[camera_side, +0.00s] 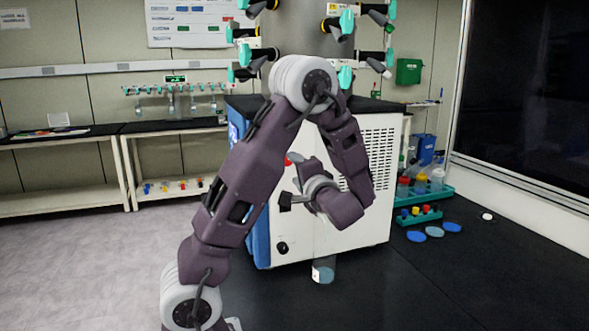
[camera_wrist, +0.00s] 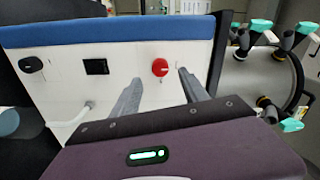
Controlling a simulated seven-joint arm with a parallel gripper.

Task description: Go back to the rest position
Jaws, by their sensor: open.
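My gripper (camera_wrist: 159,77) is open in the wrist view. Its two grey fingers are apart, with nothing between them but the view of the panel. They point at the white front panel of the freeze dryer (camera_wrist: 55,70). A red round knob (camera_wrist: 160,67) on that panel shows between the fingertips; I cannot tell how far off it is. In the side view my arm is bent in front of the freeze dryer (camera_side: 375,240), with its wrist close to the panel. The red knob (camera_side: 289,161) is partly hidden by my arm.
A clear bottle (camera_side: 323,269) stands on the black table below my wrist. Green racks (camera_side: 427,216) with coloured caps and blue discs (camera_side: 415,236) lie at right. Valves with teal handles (camera_side: 347,22) ring the column above the dryer. The table's front right is clear.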

